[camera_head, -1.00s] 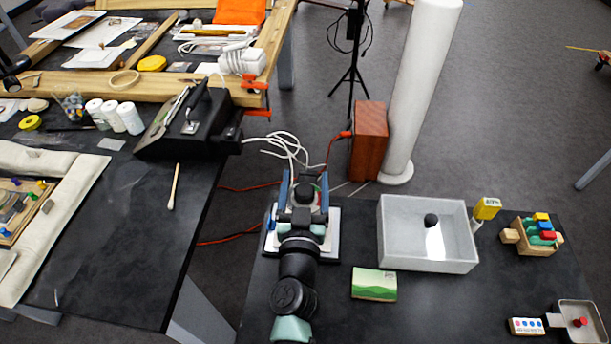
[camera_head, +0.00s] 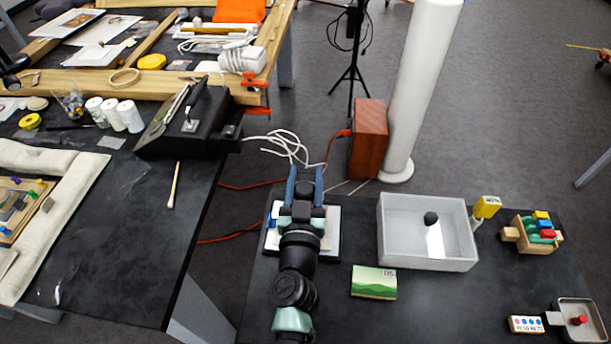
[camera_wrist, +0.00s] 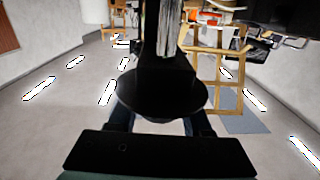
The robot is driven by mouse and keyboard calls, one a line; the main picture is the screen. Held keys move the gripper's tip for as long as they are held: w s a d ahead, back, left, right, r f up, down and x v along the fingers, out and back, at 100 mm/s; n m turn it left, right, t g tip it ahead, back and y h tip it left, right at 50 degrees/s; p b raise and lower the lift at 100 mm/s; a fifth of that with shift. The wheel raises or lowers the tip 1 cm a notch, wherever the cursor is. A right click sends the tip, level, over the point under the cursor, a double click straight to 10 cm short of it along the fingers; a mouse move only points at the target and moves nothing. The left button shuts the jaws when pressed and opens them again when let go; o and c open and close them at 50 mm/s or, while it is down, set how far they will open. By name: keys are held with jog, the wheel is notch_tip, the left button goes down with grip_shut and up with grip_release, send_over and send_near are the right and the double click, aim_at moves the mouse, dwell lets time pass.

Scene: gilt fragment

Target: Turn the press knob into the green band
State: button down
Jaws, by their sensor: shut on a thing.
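The press has a pale base plate (camera_head: 331,232) on the dark table, mostly covered by my arm in the head view. My gripper (camera_head: 305,178) is over the press, its two blue-grey fingers pointing away from my body. In the wrist view, a round black knob (camera_wrist: 160,94) lies between the fingers of my gripper (camera_wrist: 160,123), which are shut on it. A dark upright part rises behind the knob. The knob is hidden behind my gripper in the head view. I cannot see the green band or any pointer now.
A grey open bin (camera_head: 428,263) stands right of the press, with a green card box (camera_head: 374,282) in front of it. White cables (camera_head: 285,145) lie behind the press. A reddish-brown box (camera_head: 369,140) and a white column (camera_head: 418,95) stand farther back.

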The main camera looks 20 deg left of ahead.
jog(key=shift+r+h+p, duration=0.1)
jog(key=shift+h+p, duration=0.2)
jog(key=shift+p, duration=0.1)
